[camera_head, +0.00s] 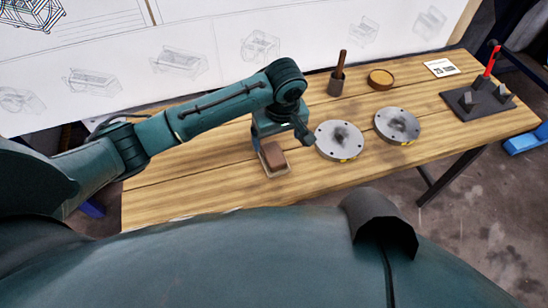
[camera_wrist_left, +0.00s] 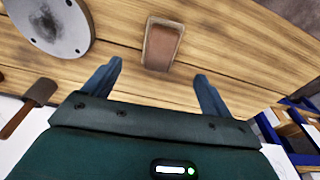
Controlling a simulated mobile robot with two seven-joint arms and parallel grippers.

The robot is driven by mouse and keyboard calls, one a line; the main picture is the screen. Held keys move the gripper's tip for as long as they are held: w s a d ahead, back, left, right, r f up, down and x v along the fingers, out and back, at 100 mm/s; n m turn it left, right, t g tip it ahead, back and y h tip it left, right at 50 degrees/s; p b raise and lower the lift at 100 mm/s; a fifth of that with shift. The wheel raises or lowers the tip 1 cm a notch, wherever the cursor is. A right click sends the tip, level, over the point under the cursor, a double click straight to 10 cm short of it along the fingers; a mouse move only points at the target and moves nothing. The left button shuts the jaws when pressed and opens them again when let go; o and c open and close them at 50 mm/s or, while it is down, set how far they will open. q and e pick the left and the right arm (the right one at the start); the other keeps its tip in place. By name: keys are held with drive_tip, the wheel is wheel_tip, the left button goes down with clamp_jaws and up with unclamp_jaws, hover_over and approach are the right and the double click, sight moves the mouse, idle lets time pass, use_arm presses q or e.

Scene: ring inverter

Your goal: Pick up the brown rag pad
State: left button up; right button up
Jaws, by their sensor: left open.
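The brown rag pad (camera_head: 274,157) lies in a small shallow tray (camera_head: 283,174) near the front edge of the wooden table. In the left wrist view the pad (camera_wrist_left: 162,46) sits ahead of the fingertips and roughly between them. The tray's pale rim (camera_wrist_left: 146,38) shows around it. My left gripper (camera_head: 279,145) is open and empty, just behind and above the pad in the head view. In the left wrist view both fingers of the left gripper (camera_wrist_left: 158,69) stand wide apart, with bare wood between them. My right gripper is not in view.
Two round metal discs (camera_head: 341,140) (camera_head: 397,125) lie right of the gripper. A dark stand with a red handle (camera_head: 490,98) is far right. The table's left part is clear.

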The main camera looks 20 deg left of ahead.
sight(274, 154)
use_arm(q)
drive_tip(key=f, duration=0.4)
drive_tip(key=shift+w+a+f, duration=0.3)
drive_tip(key=shift+f, duration=0.05)
drive_tip(key=f, duration=0.2)
drive_tip(key=f+b, duration=0.1)
drive_tip(key=f, duration=0.1)
drive_tip(key=shift+w+a, duration=0.3)
drive_tip(key=shift+a, duration=0.1)
drive_tip(key=shift+w+f, duration=0.1)
drive_tip(key=shift+f, duration=0.45)
drive_tip(key=shift+f+p, duration=0.25)
drive_tip(key=shift+p, duration=0.05)
drive_tip(key=shift+c, duration=0.3)
drive_tip(key=c, duration=1.1)
